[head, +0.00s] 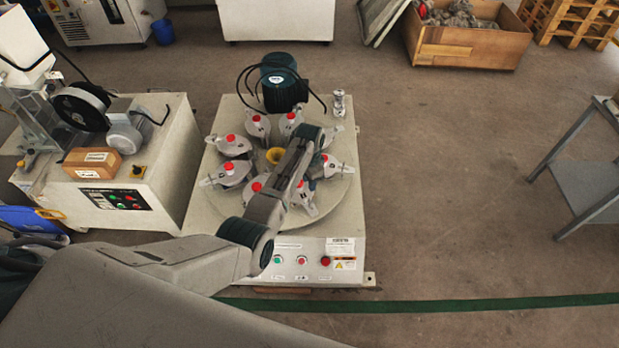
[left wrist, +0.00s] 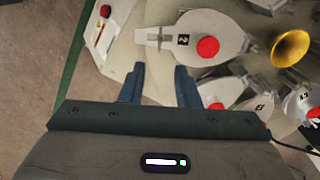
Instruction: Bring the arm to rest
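My left arm (head: 272,200) reaches in from the left and bends out over the round turntable of the tile-testing machine (head: 344,214). Its forearm hides part of the turntable. In the left wrist view my left gripper (left wrist: 158,84) has its two fingers apart with nothing between them. The fingers are near a grey jar with a red knob and a "2" label (left wrist: 168,37), and I cannot tell how far above it they are. A yellow funnel (head: 274,155) stands at the turntable's middle; it also shows in the left wrist view (left wrist: 290,48). My right gripper is not in view.
Several red-knobbed jars ring the turntable. A dark motor (head: 283,85) stands behind it. A second machine with a brown box (head: 92,163) is at left. A wooden crate (head: 466,46) lies at the back, a grey table (head: 585,182) at right. The floor between is open.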

